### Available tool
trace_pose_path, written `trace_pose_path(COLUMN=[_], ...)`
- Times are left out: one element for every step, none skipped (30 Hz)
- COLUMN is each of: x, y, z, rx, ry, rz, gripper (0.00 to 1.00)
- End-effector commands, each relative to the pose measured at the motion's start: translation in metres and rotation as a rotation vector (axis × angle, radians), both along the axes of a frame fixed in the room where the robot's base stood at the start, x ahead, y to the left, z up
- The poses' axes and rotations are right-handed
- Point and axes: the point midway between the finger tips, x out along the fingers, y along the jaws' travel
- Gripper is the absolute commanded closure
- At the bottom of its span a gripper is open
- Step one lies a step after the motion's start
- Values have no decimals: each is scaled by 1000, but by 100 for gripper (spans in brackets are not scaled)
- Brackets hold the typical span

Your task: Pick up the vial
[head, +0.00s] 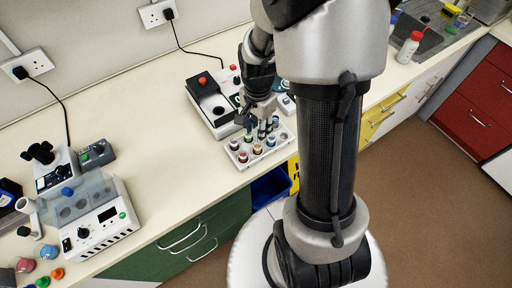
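A pale rack (283,143) near the front edge of the bench holds several small vials with coloured caps. A red-capped vial (243,157), an orange-capped vial (257,149) and a further vial (271,142) stand in its front row. A dark-capped vial (234,145) stands at the rack's left end. My gripper (260,130) points down over the back part of the rack, with its fingertips close to the vials there. The fingers hide part of the back row. The view is too small to tell whether they are apart or closed on a vial.
A black-topped device (212,103) with a red knob stands just behind the rack. A white instrument (100,228) and a microscope (50,165) stand at the left. A blue bin (270,187) is below the bench edge. Bare benchtop (165,150) lies left of the rack.

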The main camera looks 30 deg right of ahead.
Motion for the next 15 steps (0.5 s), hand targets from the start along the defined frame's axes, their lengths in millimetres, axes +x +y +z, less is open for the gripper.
trace_pose_path(x=[-1,-1,-1,-1,0,0,0,0,0,0,-1,-1,-2,-2,-3], y=[0,0,0,0,0,0,0,0,0,0,0,1,1,1,2], z=[-13,-18,-24,-27,-30,-33,-34,-35,-37,-39,-41,-46,-51,-56,-63], rx=[1,1,1,0,1,1,1,0,0,0,0,1,0,0,1], ry=[4,3,3,2,1,1,1,1,0,0,0,1,2,2,2], rz=[1,1,1,1,1,1,1,1,1,1,1,1,1,1,1], gripper=[70,70,70,70,70,70,70,70,70,70,70,70,70,70,70])
